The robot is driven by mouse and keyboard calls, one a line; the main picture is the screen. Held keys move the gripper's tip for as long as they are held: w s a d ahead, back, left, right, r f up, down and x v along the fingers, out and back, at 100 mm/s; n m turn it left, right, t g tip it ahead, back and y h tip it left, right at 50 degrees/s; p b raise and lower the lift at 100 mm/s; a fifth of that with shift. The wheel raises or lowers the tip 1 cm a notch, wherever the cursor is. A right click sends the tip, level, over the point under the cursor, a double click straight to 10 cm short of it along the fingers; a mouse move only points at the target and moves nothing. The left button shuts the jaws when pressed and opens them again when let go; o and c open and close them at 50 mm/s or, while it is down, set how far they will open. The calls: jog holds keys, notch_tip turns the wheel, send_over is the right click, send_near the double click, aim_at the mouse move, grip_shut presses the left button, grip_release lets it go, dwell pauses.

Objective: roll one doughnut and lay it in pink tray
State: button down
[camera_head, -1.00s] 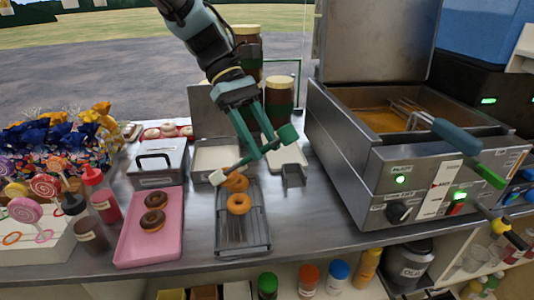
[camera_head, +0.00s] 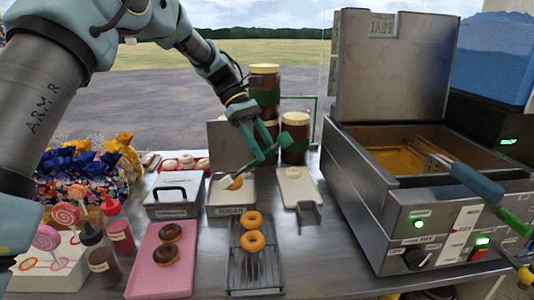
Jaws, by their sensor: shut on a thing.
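My gripper (camera_head: 258,138) is shut on the green handle of a tong-like tool (camera_head: 264,155) above the sugar tray (camera_head: 217,210), which is labelled SUGAR. The tool's pale tip (camera_head: 226,182) is at a golden doughnut (camera_head: 236,184) at the sugar tray; I cannot tell whether the doughnut touches the sugar. Two more golden doughnuts, one farther back (camera_head: 252,220) and one nearer (camera_head: 252,241), lie on the wire rack (camera_head: 255,277). The pink tray (camera_head: 150,285) at the left holds two chocolate-topped doughnuts (camera_head: 166,254).
A fryer (camera_head: 400,215) with a teal-handled basket stands at the right. A lidded metal box (camera_head: 172,207) is left of the sugar tray. Tall jars (camera_head: 295,135) stand behind. Sauce bottles (camera_head: 120,237) and lollipops crowd the left. The pink tray's front part is bare.

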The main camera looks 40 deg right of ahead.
jog(key=w+d+f, duration=0.2)
jog(key=w+f, duration=0.2)
jog(key=f, duration=0.2)
jog(key=shift+d+n, duration=0.3)
jog(key=shift+d, duration=0.1)
jog(key=c, duration=0.8)
grip_release()
jog(key=shift+c, duration=1)
jog(key=shift+o, duration=0.4)
jog(key=shift+c, duration=0.4)
